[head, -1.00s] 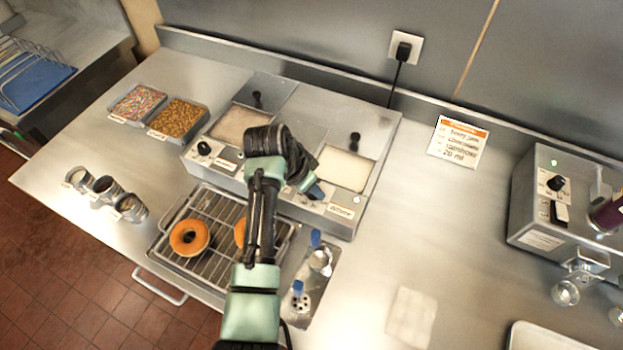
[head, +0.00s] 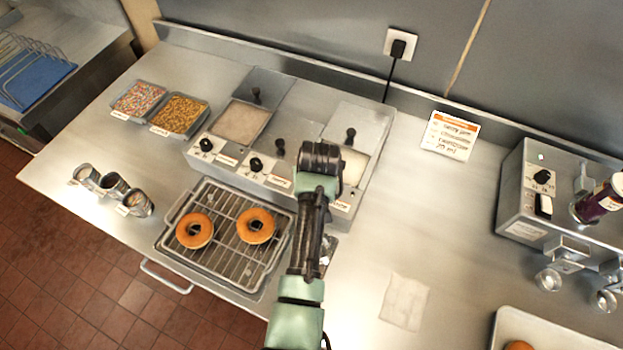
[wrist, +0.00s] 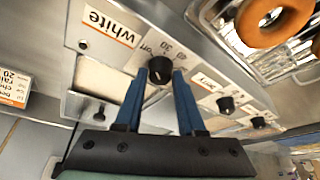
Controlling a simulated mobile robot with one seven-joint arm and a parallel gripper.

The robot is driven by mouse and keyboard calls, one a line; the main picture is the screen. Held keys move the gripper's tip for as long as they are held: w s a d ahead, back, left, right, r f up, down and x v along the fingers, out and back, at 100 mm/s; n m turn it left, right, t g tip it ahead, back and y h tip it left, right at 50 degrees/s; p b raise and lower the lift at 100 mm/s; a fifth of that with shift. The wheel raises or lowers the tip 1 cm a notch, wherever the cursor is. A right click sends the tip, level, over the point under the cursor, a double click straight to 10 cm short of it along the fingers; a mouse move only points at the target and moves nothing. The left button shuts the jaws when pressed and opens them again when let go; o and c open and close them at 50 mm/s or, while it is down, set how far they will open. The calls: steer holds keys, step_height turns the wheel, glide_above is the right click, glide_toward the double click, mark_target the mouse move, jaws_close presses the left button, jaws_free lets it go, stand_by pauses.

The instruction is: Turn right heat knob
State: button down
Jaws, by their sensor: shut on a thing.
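The right heat knob (wrist: 157,77) is black and sits on the warmer's sloped front panel, beside an orange-edged "white" label (wrist: 110,27) in the wrist view. My gripper (wrist: 161,71) has its two blue fingers shut on this knob, one on either side. Small dial markings show just beyond the fingertips. In the head view my wrist covers the right knob and my fingers. The steel warmer (head: 300,122) stands along the back of the counter, its right well (head: 353,166) partly hidden by my arm.
Two other black knobs, left (head: 206,145) and middle (head: 256,164), sit on the same panel. A wire rack (head: 224,255) with two doughnuts lies in front, left of my arm. Open counter lies to the right, before a dispenser machine (head: 515,210).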

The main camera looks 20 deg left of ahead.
steer(key=shift+w+n+y, duration=0.1)
steer(key=shift+n+y, duration=0.4)
steer(key=shift+n, duration=1)
steer(key=shift+r, duration=0.1)
steer(key=c, duration=0.5)
jaws_free()
steer(key=shift+d, duration=0.1)
steer(key=b+v, duration=0.1)
steer(key=v, duration=0.5)
steer(key=b+v, duration=0.1)
steer(key=v, duration=0.6)
steer(key=shift+w, duration=0.25)
